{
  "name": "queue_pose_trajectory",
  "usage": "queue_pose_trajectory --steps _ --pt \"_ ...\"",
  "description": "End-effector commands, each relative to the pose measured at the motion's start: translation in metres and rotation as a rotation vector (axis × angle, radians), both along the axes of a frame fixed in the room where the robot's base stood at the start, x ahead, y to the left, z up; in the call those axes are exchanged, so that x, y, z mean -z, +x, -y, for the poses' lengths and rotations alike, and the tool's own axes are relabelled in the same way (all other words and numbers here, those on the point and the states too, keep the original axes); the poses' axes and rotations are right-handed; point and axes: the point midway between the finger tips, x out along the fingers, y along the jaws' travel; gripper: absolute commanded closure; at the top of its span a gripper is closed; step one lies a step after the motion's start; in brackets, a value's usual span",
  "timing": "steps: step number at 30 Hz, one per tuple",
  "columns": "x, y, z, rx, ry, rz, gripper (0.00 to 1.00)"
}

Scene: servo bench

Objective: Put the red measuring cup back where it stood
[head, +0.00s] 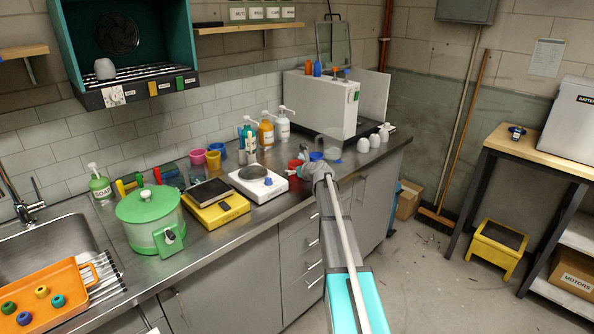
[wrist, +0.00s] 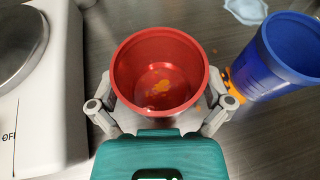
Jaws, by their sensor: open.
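The red measuring cup (wrist: 160,112) stands upright on the metal counter in the wrist view, its open top facing me, with an orange patch inside at the bottom. My gripper (wrist: 158,100) is open, with one finger on each side of the cup. I cannot tell whether the fingers touch it. In the head view the red cup (head: 294,166) is partly hidden by my arm's end, and the fingers of my gripper (head: 304,170) are hard to make out there.
A blue cup (wrist: 287,55) stands close to the right of my gripper, with an orange patch near it. A pale flat piece (wrist: 247,10) lies behind. A green pot (head: 150,215) is further left.

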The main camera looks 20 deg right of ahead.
Motion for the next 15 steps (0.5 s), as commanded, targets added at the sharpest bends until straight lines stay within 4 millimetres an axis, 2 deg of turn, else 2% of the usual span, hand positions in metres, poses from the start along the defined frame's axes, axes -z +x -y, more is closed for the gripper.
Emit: queue_pose_trajectory --steps 12,15 --pt "-0.005 -0.001 0.0 0.0 0.0 0.0 0.0" --pt "-0.008 -0.011 0.001 0.001 0.0 0.0 0.0"
